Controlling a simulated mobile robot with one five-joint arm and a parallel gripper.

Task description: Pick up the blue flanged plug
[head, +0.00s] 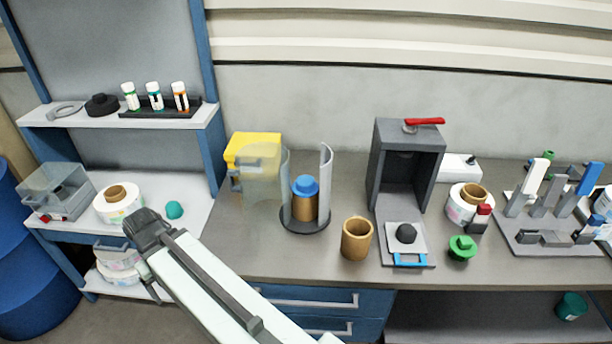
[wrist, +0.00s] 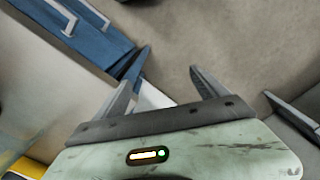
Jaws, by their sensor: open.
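The blue flanged plug (head: 305,187) sits upright on top of a brown core (head: 304,207) in the head view. The core stands on a round dark base (head: 305,226) between two upright curved pale guards. My gripper (wrist: 168,62) shows in the wrist view with its two fingers apart and nothing between them. Blue drawer fronts (wrist: 92,42) lie beyond its left finger. The plug is not in the wrist view. In the head view my arm reaches up from the bottom edge, left of the plug; I cannot make out the fingers there.
A yellow box (head: 252,148) stands left of the guards. An empty brown core (head: 356,239) and a dark grey press (head: 406,150) stand to the right. A green knobbed piece (head: 462,247) and a rack (head: 545,238) are further right. A shelf unit (head: 212,150) rises at left.

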